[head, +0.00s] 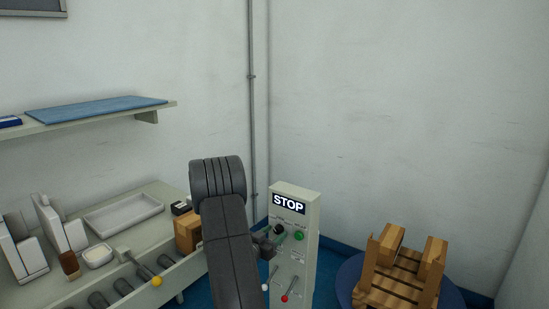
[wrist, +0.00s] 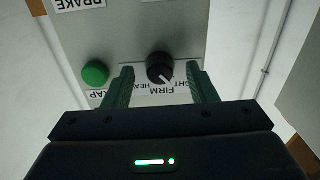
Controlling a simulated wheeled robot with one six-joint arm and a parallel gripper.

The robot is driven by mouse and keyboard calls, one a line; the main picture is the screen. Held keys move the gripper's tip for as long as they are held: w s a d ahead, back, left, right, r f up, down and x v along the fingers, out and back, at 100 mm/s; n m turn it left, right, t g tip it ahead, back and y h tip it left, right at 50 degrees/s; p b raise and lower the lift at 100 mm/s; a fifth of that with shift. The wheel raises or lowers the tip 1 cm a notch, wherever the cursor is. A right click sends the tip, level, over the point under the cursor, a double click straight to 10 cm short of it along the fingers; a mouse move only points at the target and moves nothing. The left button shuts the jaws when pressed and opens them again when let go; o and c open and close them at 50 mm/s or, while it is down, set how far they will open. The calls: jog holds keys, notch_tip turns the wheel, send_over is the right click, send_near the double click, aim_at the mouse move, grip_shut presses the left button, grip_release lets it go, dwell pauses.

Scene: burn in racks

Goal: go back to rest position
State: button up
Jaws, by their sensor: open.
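My gripper (wrist: 162,88) is open in the wrist view, its two green fingers apart. Between and just beyond the fingertips is a black rotary knob (wrist: 160,67) with a white pointer, on a grey panel; I cannot tell if the fingers touch it. Lettering such as "FIRM" shows upside down near the knob. In the head view my dark arm reaches up from the bottom and bends toward the control box (head: 312,230), which carries a STOP sign (head: 289,204). The gripper is mostly hidden there, at the box's left side.
A green button (wrist: 95,73) sits beside the knob; it also shows in the head view (head: 299,236). Levers with white and red tips are below. A bench (head: 150,190) with a tray (head: 124,214) stands left, under a shelf (head: 90,117). A wooden rack (head: 400,275) stands right.

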jog(key=shift+w+d, duration=0.3)
jog(key=shift+w, duration=0.1)
jog(key=shift+s+a, duration=0.1)
